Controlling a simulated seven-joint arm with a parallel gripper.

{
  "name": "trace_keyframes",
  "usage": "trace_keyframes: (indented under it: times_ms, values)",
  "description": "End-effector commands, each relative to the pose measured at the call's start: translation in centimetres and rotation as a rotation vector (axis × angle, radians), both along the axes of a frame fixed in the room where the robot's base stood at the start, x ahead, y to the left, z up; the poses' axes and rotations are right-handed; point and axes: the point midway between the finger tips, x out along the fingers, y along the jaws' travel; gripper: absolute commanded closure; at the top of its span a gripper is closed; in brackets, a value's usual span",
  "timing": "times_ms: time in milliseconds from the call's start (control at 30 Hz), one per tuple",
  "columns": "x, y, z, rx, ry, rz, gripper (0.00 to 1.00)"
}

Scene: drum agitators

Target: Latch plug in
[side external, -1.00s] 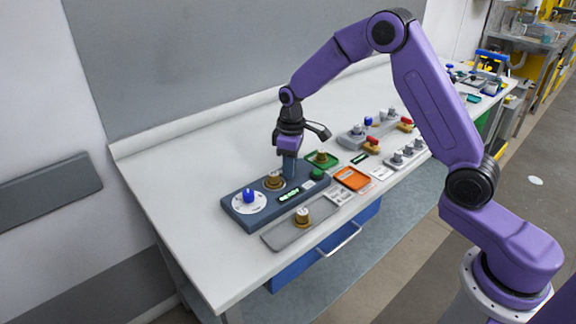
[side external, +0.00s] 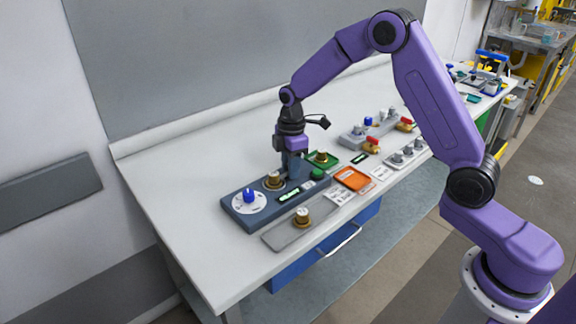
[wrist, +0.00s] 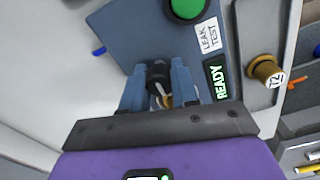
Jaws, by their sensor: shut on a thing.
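My gripper (side external: 293,174) points down over the right part of a slate-blue panel (side external: 236,218). In the wrist view its two blue fingers (wrist: 160,88) are shut on a dark round plug (wrist: 158,74), with a little brass or tan colour below it. The fingers hide most of the plug, and I cannot tell how deep it sits. A round brass fitting (side external: 274,182) stands on the panel just left of the fingers in the side view. The panel also has a blue knob on a white dial (side external: 249,197), a lit READY display (wrist: 217,81) and a green button (wrist: 186,7).
A green tray (side external: 332,163) and an orange tray (side external: 353,180) lie to the right, with more fixtures beyond. The table left of the panel is clear.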

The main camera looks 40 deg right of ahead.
Motion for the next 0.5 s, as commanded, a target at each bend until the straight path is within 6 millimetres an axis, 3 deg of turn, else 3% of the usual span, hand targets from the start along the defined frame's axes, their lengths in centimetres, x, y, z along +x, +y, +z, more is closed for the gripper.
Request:
trace_keyframes:
  times_ms: [33,67,100,500]
  values:
    - [-0.7,0.3,-0.2,-0.002,0.026,0.005,0.65]
    - [-0.7,0.3,-0.2,-0.002,0.025,0.004,0.55]
    - [-0.7,0.3,-0.2,-0.002,0.024,0.003,0.53]
    - [-0.4,0.0,0.9,-0.001,0.014,-0.003,0.53]
